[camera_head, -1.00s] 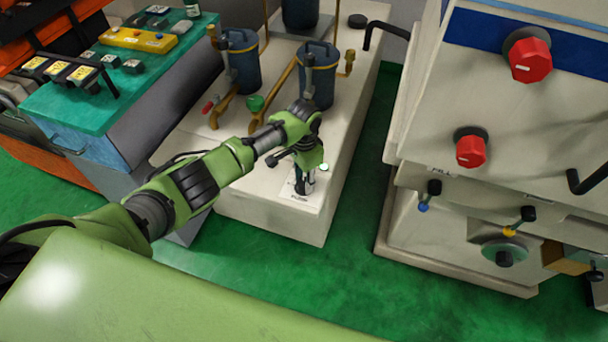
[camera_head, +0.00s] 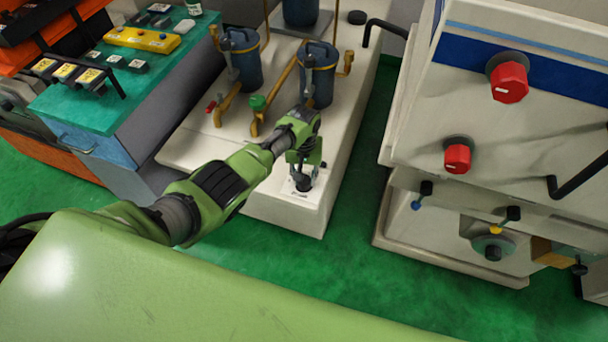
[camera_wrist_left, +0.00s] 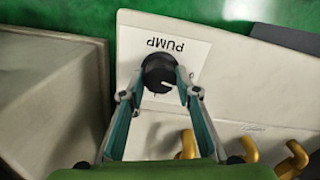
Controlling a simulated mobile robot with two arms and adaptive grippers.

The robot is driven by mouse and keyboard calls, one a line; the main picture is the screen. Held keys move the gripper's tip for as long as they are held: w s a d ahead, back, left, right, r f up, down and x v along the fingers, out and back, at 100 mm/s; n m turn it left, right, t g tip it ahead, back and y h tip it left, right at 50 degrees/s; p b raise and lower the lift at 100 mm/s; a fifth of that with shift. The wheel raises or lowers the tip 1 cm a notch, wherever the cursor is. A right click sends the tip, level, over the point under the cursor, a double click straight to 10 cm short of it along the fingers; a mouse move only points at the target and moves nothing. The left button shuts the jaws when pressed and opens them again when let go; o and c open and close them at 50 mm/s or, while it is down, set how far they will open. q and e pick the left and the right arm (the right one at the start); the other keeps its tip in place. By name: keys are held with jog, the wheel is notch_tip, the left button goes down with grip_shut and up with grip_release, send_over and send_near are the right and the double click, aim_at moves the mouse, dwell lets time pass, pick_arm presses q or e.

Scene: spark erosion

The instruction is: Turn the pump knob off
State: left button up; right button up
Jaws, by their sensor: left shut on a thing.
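The pump knob (camera_wrist_left: 158,68) is a round black knob with a small pale mark. It sits on a white plate (camera_wrist_left: 190,52) lettered PUMP, which looks upside down in the left wrist view. My left gripper (camera_wrist_left: 161,84) has one finger on each side of the knob and is shut on it. In the head view my left gripper (camera_head: 303,176) points down at the front end of the cream pump unit (camera_head: 290,215). The dark knob (camera_head: 303,185) shows only partly under the fingers there. My right gripper is in neither view.
Blue canisters (camera_head: 320,75) and brass pipes (camera_head: 283,85) stand behind my gripper on the unit. A green valve handle (camera_head: 258,103) is near them. A cream cabinet with red knobs (camera_head: 509,82) stands right, across green floor (camera_head: 345,240).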

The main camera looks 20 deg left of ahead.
pick_arm(q)
jog(key=shift+n, duration=1.1)
jog(key=shift+p, duration=0.3)
jog(key=o, duration=1.1)
notch_tip(320, 180, up, 12)
